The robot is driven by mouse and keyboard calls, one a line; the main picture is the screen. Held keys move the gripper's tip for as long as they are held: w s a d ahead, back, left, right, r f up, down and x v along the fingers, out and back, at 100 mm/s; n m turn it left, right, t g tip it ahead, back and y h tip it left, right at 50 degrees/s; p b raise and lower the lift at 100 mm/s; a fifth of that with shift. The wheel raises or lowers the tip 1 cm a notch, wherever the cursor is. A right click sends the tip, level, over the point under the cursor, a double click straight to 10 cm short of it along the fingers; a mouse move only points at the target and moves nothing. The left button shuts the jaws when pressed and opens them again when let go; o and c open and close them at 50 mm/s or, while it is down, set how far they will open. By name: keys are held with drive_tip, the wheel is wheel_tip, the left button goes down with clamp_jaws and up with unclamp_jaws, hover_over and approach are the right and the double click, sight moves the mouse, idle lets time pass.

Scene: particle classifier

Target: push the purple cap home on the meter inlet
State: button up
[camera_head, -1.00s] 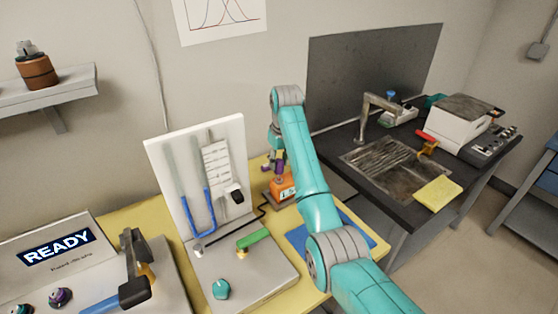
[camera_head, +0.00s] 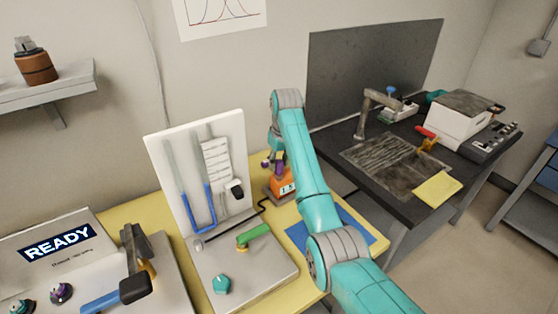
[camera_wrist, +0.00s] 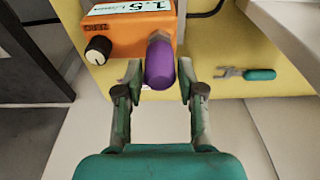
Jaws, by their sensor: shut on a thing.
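The purple cap (camera_wrist: 160,66) is at the meter's lower right corner in the wrist view, in line with the grey metal inlet (camera_wrist: 159,37). The cap's far end meets or covers the inlet; I cannot tell how deep it sits. My gripper (camera_wrist: 160,78) is shut on the cap, with one finger on each side. In the head view the gripper is small and partly hidden.
The meter stands on a yellow bench beside a white manometer board (camera_head: 178,150) with a blue tube. A green-handled valve (camera_head: 252,237) is in front of the board. A small tool with a green handle (camera_wrist: 259,74) lies right of the gripper in the wrist view.

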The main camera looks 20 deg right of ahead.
sight(281, 163)
drive_tip(key=shift+f, duration=0.65)
drive_tip(key=o, duration=1.1)
drive_tip(key=shift+s+d+r, duration=0.1)
drive_tip(key=shift+s+r, duration=0.1)
drive_tip(key=shift+r, duration=1.05)
drive_tip(key=shift+s+d+r, duration=0.1)
drive_tip(key=shift+s+r, duration=0.05)
drive_tip(key=shift+r, duration=1.1)
drive_tip(key=shift+s+r, duration=0.2)
drive_tip(key=shift+r, duration=1.05)
